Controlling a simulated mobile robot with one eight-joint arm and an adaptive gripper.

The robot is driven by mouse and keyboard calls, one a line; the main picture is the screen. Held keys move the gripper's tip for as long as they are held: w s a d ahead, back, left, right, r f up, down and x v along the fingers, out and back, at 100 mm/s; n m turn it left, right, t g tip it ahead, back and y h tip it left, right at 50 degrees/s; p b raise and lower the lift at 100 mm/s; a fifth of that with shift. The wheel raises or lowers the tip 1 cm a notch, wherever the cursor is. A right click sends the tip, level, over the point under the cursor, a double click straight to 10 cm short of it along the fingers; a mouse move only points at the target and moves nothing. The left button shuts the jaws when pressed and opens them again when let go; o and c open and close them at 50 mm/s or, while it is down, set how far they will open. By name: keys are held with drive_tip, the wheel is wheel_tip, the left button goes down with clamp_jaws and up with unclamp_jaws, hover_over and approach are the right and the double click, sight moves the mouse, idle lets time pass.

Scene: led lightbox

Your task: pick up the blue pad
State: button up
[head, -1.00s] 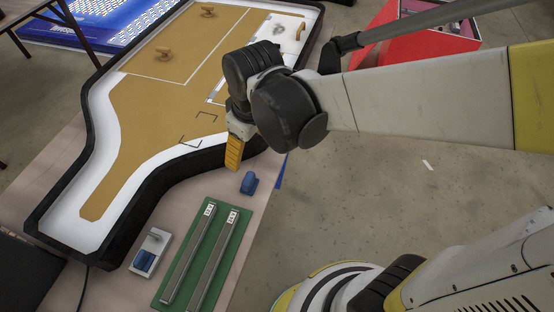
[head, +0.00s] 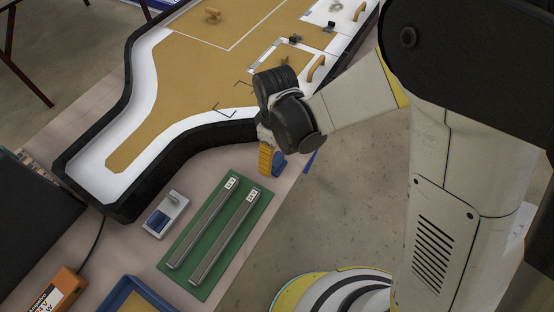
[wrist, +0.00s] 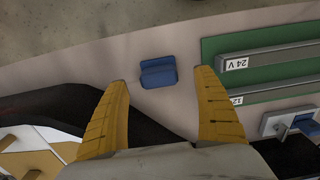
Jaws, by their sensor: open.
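The blue pad (wrist: 158,72) is a small blue block lying on the pale table. In the wrist view it sits just beyond and between my two yellow fingertips, apart from both. In the head view the blue pad (head: 279,163) shows right beside the fingers and is partly covered by them. My gripper (wrist: 163,96) is open with nothing between its fingers. In the head view my gripper (head: 268,172) points down over the table near the black-edged panel, close to the pad.
A green board (head: 216,240) with two grey bars lies near the pad. A small white-grey holder with a blue part (head: 158,218), a blue tray (head: 138,290) and an orange box (head: 62,291) stand left. The black-rimmed tan panel (head: 180,146) rises behind. Table edge lies close right.

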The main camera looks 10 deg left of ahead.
sight(276, 158)
wheel_tip(276, 158, down, 5)
drive_tip(key=shift+w+r+b, duration=0.1)
drive_tip(key=shift+r+b, duration=0.1)
drive_tip(key=shift+b, duration=0.95)
drive_tip(key=shift+r, duration=0.1)
drive_tip(key=shift+c, duration=0.3)
drive_tip(key=c, duration=1.3)
drive_tip(key=shift+r, duration=0.1)
wheel_tip(276, 158, up, 4)
drive_tip(key=p, duration=0.2)
drive_tip(key=shift+r+p, duration=0.25)
drive_tip(key=shift+p, duration=0.15)
drive_tip(key=d+r+p, duration=0.1)
drive_tip(key=d+r, duration=0.1)
drive_tip(key=d, duration=0.2)
drive_tip(key=s+d+r+p, duration=0.1)
drive_tip(key=d+r, duration=0.1)
drive_tip(key=d, duration=0.1)
drive_tip(key=d+r+p, duration=0.2)
drive_tip(key=d, duration=0.2)
drive_tip(key=shift+s+d+r, duration=0.2)
drive_tip(key=shift+d, duration=0.1)
